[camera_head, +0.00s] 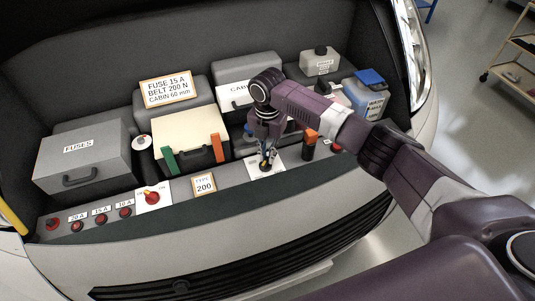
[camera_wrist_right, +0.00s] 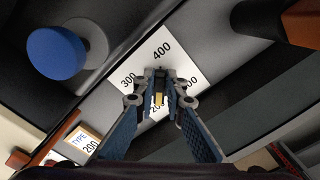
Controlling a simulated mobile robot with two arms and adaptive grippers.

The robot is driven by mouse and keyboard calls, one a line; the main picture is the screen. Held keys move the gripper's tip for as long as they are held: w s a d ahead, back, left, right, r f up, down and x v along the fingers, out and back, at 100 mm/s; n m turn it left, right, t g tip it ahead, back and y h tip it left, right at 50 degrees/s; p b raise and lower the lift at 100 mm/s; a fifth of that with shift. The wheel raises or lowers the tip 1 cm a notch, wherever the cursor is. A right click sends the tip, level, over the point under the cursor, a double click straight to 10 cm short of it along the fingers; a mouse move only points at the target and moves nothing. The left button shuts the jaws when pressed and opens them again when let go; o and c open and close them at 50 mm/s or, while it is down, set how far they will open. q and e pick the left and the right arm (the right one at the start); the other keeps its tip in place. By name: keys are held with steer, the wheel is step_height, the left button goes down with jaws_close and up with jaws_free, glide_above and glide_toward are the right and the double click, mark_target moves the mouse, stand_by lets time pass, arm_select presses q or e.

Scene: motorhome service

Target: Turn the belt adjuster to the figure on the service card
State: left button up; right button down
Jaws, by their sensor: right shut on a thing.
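The service card (camera_head: 166,88) stands on the box at the back and reads FUSE 15 A, BELT 200 N, CABIN 60 mm. The belt adjuster sits on a white dial plate (camera_head: 277,157) on the front ledge. In the right wrist view the plate (camera_wrist_right: 160,47) shows 400, 300 and partly hidden figures, one starting with 20. My right gripper (camera_head: 266,162) points down over the plate and is shut on the adjuster, whose brass-coloured part (camera_wrist_right: 159,99) shows between the fingertips (camera_wrist_right: 161,90). The fingers hide where it points. My left gripper is not in view.
A TYPE 200 card (camera_head: 204,184) and a red-knobbed switch (camera_head: 152,196) lie left of the plate. A blue knob (camera_wrist_right: 56,52) and an orange-topped post (camera_head: 309,143) stand close by. Red fuse knobs (camera_head: 101,222), a FUSES box (camera_head: 84,160) and a beige case (camera_head: 188,135) fill the left.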

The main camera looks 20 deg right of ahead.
mark_target(267, 157)
steer(key=c, duration=2)
jaws_free()
steer(key=shift+r, duration=0.1)
step_height(267, 157, up, 12)
